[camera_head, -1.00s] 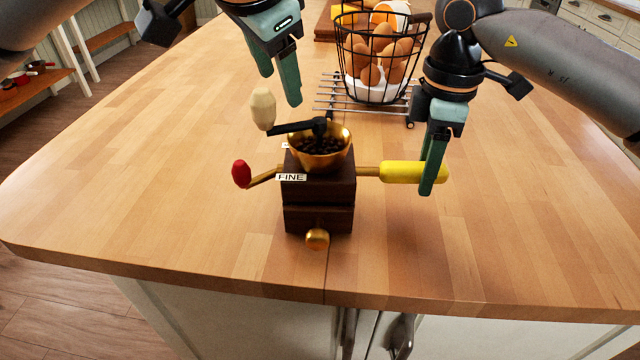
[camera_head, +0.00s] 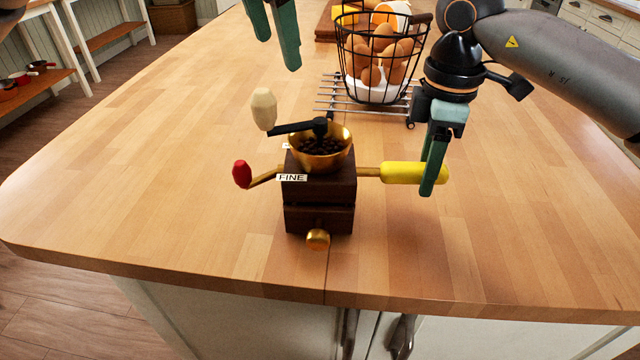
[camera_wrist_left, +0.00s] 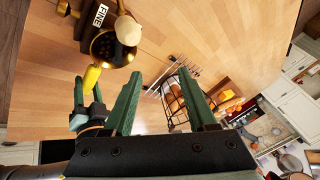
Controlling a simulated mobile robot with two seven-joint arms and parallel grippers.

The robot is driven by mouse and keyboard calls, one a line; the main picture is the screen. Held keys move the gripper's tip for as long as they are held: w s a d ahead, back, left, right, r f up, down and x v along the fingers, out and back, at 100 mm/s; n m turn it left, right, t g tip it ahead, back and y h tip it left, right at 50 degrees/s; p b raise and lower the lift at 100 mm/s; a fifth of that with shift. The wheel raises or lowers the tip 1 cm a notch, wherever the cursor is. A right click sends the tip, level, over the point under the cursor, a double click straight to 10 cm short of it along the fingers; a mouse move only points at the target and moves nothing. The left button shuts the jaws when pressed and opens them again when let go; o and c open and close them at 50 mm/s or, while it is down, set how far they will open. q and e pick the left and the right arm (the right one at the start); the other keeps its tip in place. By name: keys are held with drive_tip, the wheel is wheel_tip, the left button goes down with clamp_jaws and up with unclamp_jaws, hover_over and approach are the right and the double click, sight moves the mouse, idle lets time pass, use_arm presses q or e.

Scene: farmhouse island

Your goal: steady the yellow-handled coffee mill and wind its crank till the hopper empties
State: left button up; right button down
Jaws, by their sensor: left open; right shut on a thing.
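The coffee mill (camera_head: 319,202) stands upright on the wooden island, with a dark wood body, a "FINE" label and a brass drawer knob. Its brass hopper (camera_head: 337,160) holds dark beans. A black crank with a cream knob (camera_head: 263,109) points left across the hopper. A red-knobbed arm (camera_head: 242,174) sticks out left. My right gripper (camera_head: 432,178) is shut on the yellow handle (camera_head: 400,172) at the right. My left gripper (camera_head: 284,54) is open and empty, above and behind the mill, apart from the crank. The left wrist view shows the mill (camera_wrist_left: 97,17) and cream knob (camera_wrist_left: 128,30) beyond its fingers.
A black wire basket of brown eggs (camera_head: 381,62) stands behind the mill, by a metal rack (camera_head: 340,97). A cutting board (camera_head: 325,30) lies further back. The countertop left of the mill is clear, and the island's front edge is close before it.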

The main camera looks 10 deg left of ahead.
sight(259, 90)
idle(0.5)
use_arm(q)
drive_tip(key=s+a+r+n+g+h, duration=0.1)
drive_tip(key=a+n+g+h, duration=0.15)
drive_tip(key=n, duration=1.55)
drive_tip(key=s+a+r+n+g+h, duration=0.15)
drive_tip(key=n+g, duration=0.25)
drive_tip(key=n, duration=1.4)
drive_tip(key=shift+y, duration=0.5)
drive_tip(key=shift+x, duration=5)
drive_tip(key=shift+s+d, duration=0.1)
drive_tip(key=shift+d, duration=0.1)
drive_tip(key=shift+r, duration=0.1)
clamp_jaws()
